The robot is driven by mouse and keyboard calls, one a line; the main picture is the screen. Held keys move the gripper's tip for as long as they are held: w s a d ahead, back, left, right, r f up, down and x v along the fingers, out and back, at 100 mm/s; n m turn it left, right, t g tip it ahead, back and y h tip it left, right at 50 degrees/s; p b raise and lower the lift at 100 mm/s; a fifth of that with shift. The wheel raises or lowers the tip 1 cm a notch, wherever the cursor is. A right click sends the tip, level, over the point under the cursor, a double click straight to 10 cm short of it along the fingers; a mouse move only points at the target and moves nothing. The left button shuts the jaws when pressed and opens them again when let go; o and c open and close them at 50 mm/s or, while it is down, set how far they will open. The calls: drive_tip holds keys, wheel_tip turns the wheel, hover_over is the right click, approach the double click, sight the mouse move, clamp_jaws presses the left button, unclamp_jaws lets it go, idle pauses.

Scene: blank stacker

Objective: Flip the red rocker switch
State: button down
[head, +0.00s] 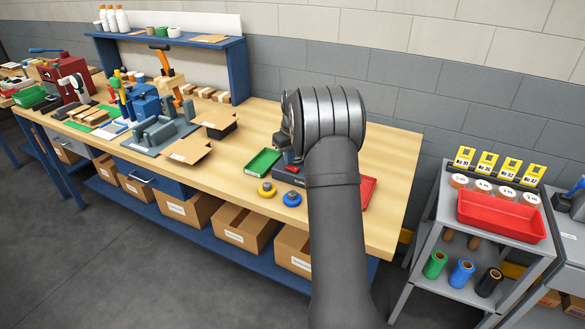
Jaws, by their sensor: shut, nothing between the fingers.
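A dark grey device (287,177) stands on the wooden bench, partly hidden behind my arm. A small red patch (292,169) shows on it; it is too small to tell whether this is the red rocker switch or which way it is tipped. My gripper (287,138) is at the left side of my big grey wrist, above and close to the device. It is shut and holds nothing; its fingertips are mostly hidden. I cannot tell whether it touches the device.
A green tray (262,161) lies left of the device, with yellow (266,189) and blue (292,198) round items in front. A red tray (367,190) is right of my arm. Cardboard pieces (188,151) lie farther left. A grey cart (426,220) stands right of the bench.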

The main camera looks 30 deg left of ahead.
sight(291, 167)
drive_tip(key=shift+f, duration=0.45)
drive_tip(key=shift+r, duration=3.55)
drive_tip(key=shift+f, duration=3.55)
drive_tip(key=shift+r, duration=0.15)
drive_tip(key=shift+r, duration=3.9)
drive_tip(key=d+f+n, duration=0.1)
drive_tip(key=d, duration=0.2)
drive_tip(key=d+f+n+y, duration=0.1)
drive_tip(key=d+f, duration=0.1)
drive_tip(key=d, duration=0.1)
drive_tip(key=d+f+n+y, duration=0.1)
drive_tip(key=d, duration=0.2)
drive_tip(key=shift+w+d+f+g, duration=0.25)
drive_tip(key=shift+f+g, duration=0.05)
drive_tip(key=shift+f, duration=0.05)
